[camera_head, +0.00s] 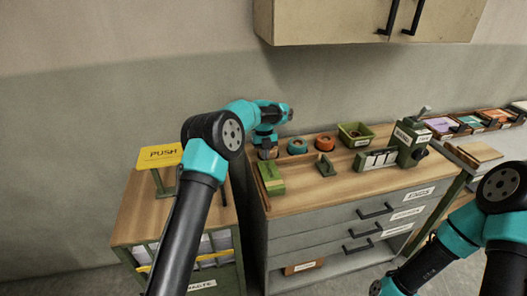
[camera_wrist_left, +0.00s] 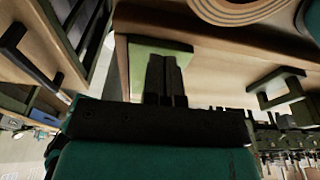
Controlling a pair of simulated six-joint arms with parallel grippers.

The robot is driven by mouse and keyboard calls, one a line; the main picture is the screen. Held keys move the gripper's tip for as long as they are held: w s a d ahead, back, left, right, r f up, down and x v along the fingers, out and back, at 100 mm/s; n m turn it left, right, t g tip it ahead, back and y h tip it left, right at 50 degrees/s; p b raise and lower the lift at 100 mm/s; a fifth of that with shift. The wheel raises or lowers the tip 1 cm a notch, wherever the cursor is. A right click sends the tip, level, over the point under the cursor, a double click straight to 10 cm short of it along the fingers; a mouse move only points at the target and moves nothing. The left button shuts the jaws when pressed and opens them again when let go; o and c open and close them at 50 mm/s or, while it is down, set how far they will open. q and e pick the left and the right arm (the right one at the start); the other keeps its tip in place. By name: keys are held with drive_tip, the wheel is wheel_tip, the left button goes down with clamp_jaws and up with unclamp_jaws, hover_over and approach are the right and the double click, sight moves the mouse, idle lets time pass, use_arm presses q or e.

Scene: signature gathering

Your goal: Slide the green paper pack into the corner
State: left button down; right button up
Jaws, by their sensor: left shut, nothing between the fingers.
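The green paper pack (camera_head: 270,187) lies flat near the left end of the wooden bench top, beside a brown strip (camera_head: 259,183) along that edge. My left gripper (camera_head: 267,152) is shut and empty, low over the bench just behind the pack in the head view. In the left wrist view, the shut fingertips (camera_wrist_left: 166,62) overlap the green pack (camera_wrist_left: 150,53); I cannot tell whether they touch it. My right arm is at the lower right, with its gripper's fingers out of view.
Orange and teal rolls (camera_head: 298,146), a green bin (camera_head: 356,135) and a green press-like device (camera_head: 407,145) stand on the bench. A yellow PUSH sign (camera_head: 162,156) stands on the left cabinet. A wall cabinet (camera_head: 365,22) hangs above. The front middle of the bench is clear.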

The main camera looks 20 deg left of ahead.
use_arm(q)
drive_tip(key=shift+w+a, duration=0.3)
drive_tip(key=shift+w, duration=0.2)
drive_tip(key=shift+w+a, duration=0.3)
drive_tip(key=shift+w, duration=0.2)
